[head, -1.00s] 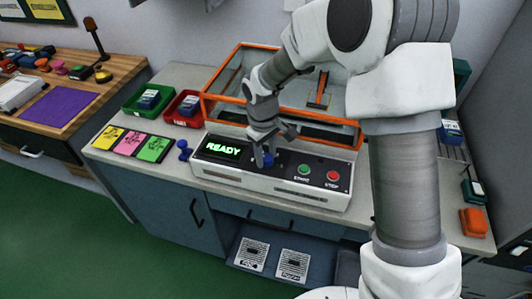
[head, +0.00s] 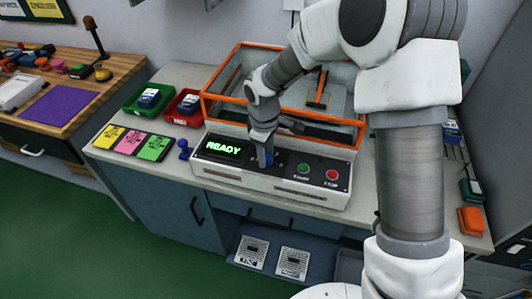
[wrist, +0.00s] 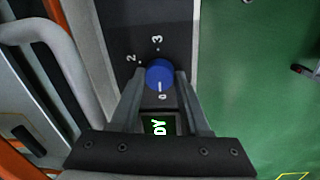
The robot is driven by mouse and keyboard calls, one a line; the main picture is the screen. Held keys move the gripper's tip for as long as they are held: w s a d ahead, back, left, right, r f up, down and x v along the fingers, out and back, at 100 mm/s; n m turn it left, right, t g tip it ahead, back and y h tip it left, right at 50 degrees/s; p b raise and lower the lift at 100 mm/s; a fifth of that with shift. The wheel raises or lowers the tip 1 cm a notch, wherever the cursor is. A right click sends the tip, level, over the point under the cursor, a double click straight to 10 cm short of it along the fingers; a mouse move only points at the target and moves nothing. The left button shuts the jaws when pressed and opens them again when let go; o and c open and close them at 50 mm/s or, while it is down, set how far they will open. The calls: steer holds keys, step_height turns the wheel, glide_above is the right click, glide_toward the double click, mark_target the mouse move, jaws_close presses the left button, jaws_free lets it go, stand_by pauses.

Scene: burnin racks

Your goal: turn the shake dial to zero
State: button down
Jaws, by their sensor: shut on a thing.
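The shake dial is a blue knob (wrist: 159,74) on the black front panel of a white machine (head: 270,183). In the wrist view its white pointer line is toward the 0 mark (wrist: 163,97); marks 2 and 3 show on the far side of the knob. My gripper (wrist: 160,84) has one finger on each side of the knob and is shut on it. In the head view my gripper (head: 265,158) is over the panel and mostly hides the dial. The green display (head: 223,148) reads READY.
A green START button (head: 303,168) and a red STOP button (head: 332,174) sit right of the dial. An orange-framed clear enclosure (head: 240,105) stands behind the panel. Green (head: 129,106) and red (head: 172,118) bins and coloured cards (head: 132,141) lie to the left.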

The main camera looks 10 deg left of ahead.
steer(key=c, duration=0.7)
jaws_free()
steer(key=shift+r, duration=0.1)
steer(key=r, duration=0.5)
steer(key=r+p, duration=0.1)
steer(key=r, duration=0.5)
steer(key=s+r, duration=0.1)
steer(key=r, duration=0.5)
steer(key=shift+a+r, duration=0.15)
steer(key=shift+a, duration=0.05)
steer(key=s+d+r+m+t, duration=0.2)
steer(key=s+d+r+m, duration=0.3)
steer(key=s+d, duration=0.3)
steer(key=s+d+r+m+t, duration=0.1)
steer(key=s+d+r+m, duration=0.4)
steer(key=d, duration=0.5)
steer(key=s+d+m, duration=0.1)
steer(key=s, duration=0.1)
steer(key=s+d+f+m+t, duration=0.1)
steer(key=s+d+m, duration=0.2)
steer(key=s, duration=0.2)
steer(key=shift+d+f+m+t, duration=0.15)
steer(key=shift+f+m+t, duration=0.15)
steer(key=shift+f+t, duration=0.1)
